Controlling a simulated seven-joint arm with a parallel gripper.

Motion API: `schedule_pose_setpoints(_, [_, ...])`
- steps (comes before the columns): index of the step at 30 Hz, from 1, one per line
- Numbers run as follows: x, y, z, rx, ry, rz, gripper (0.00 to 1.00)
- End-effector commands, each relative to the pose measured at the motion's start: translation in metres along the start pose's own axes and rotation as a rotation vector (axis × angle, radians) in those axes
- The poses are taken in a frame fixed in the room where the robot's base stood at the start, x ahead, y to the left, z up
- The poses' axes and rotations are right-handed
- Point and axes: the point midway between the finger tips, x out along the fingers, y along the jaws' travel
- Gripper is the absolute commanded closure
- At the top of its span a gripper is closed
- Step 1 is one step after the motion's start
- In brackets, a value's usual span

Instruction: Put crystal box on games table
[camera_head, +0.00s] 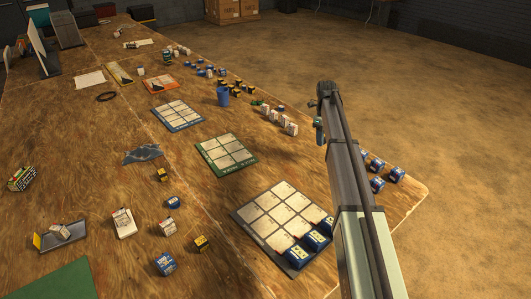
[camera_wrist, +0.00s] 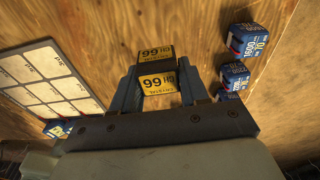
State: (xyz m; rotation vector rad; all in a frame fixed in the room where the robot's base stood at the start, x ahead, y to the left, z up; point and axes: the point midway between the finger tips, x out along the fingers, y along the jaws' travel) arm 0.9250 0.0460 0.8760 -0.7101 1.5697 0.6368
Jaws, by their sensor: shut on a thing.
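In the wrist view my gripper (camera_wrist: 160,80) is shut on a dark box with yellow labels reading "CRYSTAL", the crystal box (camera_wrist: 157,84). A second yellow-labelled face shows just beyond; I cannot tell whether it is the same box. The large wooden table (camera_head: 110,115) fills the left of the head view, and its wood (camera_wrist: 110,25) lies below my gripper in the wrist view. I cannot tell whether the box touches the wood.
A grid card (camera_head: 280,212) bears several blue boxes on its near-right edge; the card (camera_wrist: 50,80) lies left of my gripper. Loose blue boxes (camera_head: 378,184) stand to the right, also close by in the wrist view (camera_wrist: 235,75). Another grid card (camera_head: 225,153) lies farther back.

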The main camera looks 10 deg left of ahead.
Motion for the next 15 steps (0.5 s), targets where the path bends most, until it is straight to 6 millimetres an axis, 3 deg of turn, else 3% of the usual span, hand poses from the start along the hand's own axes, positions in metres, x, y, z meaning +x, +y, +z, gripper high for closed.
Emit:
schedule_pose_setpoints(8, [0.011, 0.001, 0.0, 0.066, 0.022, 0.006, 0.85])
schedule_pose_setpoints(15, [0.048, 0.002, 0.004, 0.065, 0.023, 0.006, 0.85])
